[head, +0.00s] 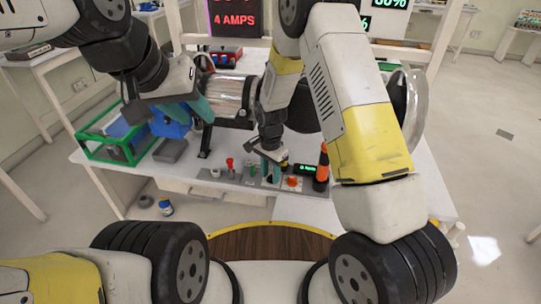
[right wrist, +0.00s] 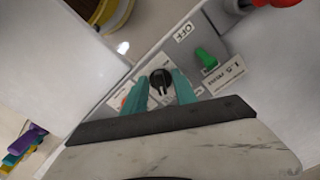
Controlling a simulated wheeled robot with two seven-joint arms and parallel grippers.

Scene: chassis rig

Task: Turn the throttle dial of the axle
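The throttle dial (right wrist: 161,83) is a small black knob on a white plate in the right wrist view. My right gripper (right wrist: 160,86) has its two teal fingers on either side of the dial, open, with no clear grip visible. In the head view my right gripper (head: 266,165) is low over the control panel (head: 215,175), and it hides the dial there. The axle (head: 228,95) is a shiny metal cylinder with dark ends, behind the panel. My left gripper (head: 190,112) is at the axle's left, beside a blue object (head: 170,124); its finger gap is unclear.
Near the dial are a green toggle (right wrist: 206,58), a red switch (head: 230,164), an orange button (head: 292,182), a small green display (head: 305,169) and an orange-black post (head: 322,168). A green-framed crate (head: 108,145) stands at the table's left. A screen (head: 235,20) reads 4 AMPS.

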